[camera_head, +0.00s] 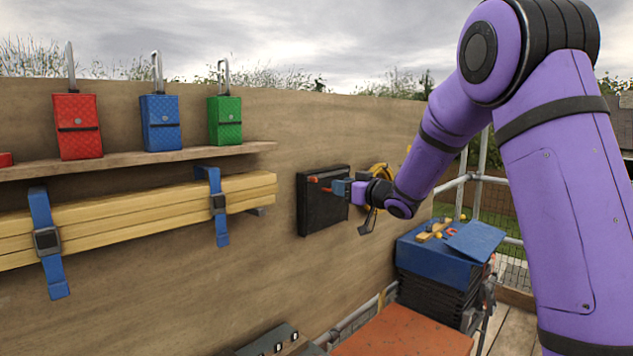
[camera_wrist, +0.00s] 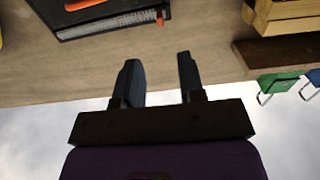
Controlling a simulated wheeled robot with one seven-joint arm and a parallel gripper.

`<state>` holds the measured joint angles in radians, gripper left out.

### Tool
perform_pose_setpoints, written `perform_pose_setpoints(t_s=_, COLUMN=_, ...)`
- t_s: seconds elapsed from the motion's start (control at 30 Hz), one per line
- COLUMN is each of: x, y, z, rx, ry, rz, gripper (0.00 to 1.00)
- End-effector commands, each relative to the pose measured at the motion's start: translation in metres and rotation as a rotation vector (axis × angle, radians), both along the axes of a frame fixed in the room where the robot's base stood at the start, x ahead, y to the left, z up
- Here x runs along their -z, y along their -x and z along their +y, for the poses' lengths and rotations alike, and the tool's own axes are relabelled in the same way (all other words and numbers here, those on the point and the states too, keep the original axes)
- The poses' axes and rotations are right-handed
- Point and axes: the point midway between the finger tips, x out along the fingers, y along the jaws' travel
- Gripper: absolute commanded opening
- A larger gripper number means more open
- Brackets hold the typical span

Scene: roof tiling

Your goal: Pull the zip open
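A black case (camera_head: 312,215) is fixed to the wooden wall, and it shows at the top of the upside-down wrist view (camera_wrist: 75,18). A pale line that looks like the zip (camera_wrist: 105,25) runs along its edge. A small orange tab (camera_wrist: 160,18), apparently the zip pull, sits at one end of that line. My gripper (camera_head: 335,187) is in front of the case, near two orange parts. In the wrist view my gripper (camera_wrist: 158,60) has its two dark fingers apart with nothing between them. The tab is beyond the fingertips, not touched.
A shelf (camera_head: 140,159) carries red, blue and green pouches. Below it, timber planks (camera_head: 130,215) are strapped with blue bands. A yellow coiled item (camera_head: 378,172) hangs behind my wrist. A blue-topped stack (camera_head: 430,255) with tools and an orange-red surface (camera_head: 400,335) lie lower right.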

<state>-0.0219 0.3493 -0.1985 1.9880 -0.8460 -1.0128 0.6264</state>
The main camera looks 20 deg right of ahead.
Motion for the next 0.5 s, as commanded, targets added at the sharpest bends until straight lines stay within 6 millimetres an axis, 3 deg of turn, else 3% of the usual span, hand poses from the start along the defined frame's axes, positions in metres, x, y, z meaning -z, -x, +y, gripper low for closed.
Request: perform_pose_setpoints(t_s=0.5, x=0.0, y=-0.067, z=0.04, rx=0.0, ry=0.001, rz=-0.001, gripper=0.36)
